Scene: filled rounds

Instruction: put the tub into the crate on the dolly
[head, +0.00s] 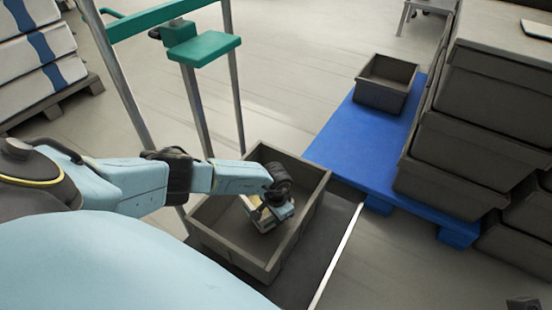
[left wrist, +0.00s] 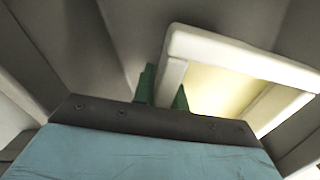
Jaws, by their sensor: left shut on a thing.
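The grey open crate (head: 312,205) stands on the dark dolly platform (head: 330,245) in the middle of the head view. My left gripper (head: 268,213) is down inside the crate, below its rim. It is shut on the tub (head: 258,222), a small pale tub with a yellowish inside, mostly hidden by the gripper in the head view. In the left wrist view, the cream rim of the tub (left wrist: 240,55) shows clearly, with the green fingers (left wrist: 163,90) on its near left wall. Whether the tub touches the crate floor cannot be told. My right gripper is not in view.
A blue pallet (head: 345,140) lies right of the dolly with a smaller grey bin (head: 388,82) on it. Stacked grey bins (head: 460,150) stand at the right. A frame with teal bars (head: 205,48) rises behind the crate. White stacked sacks (head: 35,50) sit far left.

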